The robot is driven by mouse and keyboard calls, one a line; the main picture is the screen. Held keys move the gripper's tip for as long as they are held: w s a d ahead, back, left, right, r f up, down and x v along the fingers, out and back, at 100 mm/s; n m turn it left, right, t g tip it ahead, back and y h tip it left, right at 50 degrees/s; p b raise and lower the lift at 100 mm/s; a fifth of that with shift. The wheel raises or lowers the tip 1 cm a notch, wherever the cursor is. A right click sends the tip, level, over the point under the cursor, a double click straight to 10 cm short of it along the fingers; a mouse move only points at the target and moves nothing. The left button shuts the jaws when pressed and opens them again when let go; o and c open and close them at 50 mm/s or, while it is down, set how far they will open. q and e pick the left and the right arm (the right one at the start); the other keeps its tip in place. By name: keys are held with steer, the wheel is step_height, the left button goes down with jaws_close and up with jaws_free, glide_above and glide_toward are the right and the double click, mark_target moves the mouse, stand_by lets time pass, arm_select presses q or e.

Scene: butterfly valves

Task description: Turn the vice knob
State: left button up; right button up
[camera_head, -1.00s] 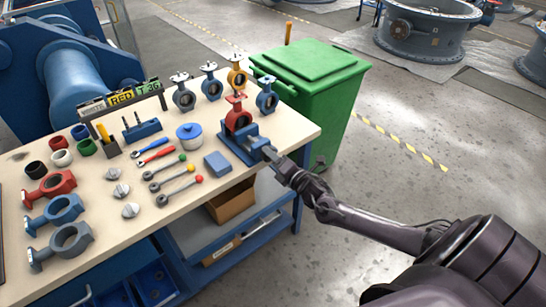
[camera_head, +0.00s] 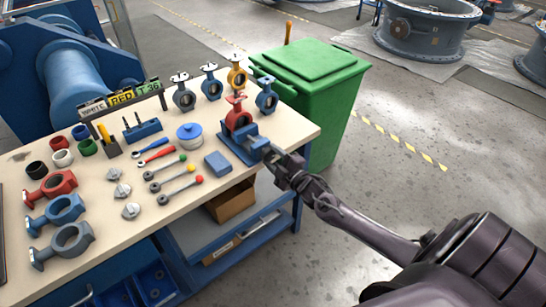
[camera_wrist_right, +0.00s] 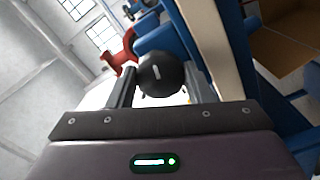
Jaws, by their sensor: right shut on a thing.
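A blue vice (camera_head: 243,142) stands at the right edge of the workbench and holds a red butterfly valve body (camera_head: 237,117) upright. My right gripper (camera_head: 272,160) is at the front end of the vice, just past the bench edge. In the right wrist view, a round black knob (camera_wrist_right: 160,75) with a light mark on its face sits between the two fingers of my right gripper (camera_wrist_right: 160,88), which are shut on it. The blue vice (camera_wrist_right: 172,35) and part of the red valve (camera_wrist_right: 121,55) show behind the knob. My left gripper is not in view.
The workbench (camera_head: 225,200) carries several valve bodies, coloured-ball levers, a blue block (camera_head: 217,163) and a blue-lidded pot (camera_head: 189,135). A green bin (camera_head: 315,80) stands behind the vice. A cardboard box (camera_head: 232,202) is on the shelf below.

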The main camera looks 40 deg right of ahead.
steer(key=m, duration=0.4)
steer(key=shift+m, duration=0.3)
steer(key=m+p, duration=0.1)
steer(key=m, duration=0.4)
steer(key=shift+a, duration=0.1)
steer(key=m+p, duration=0.1)
steer(key=m, duration=0.4)
steer(key=shift+f, duration=0.1)
steer(key=m+p, duration=0.1)
steer(key=m, duration=0.3)
steer(key=shift+a+m, duration=0.1)
steer(key=shift+m, duration=0.3)
steer(key=o, duration=1)
steer(key=shift+s, duration=0.1)
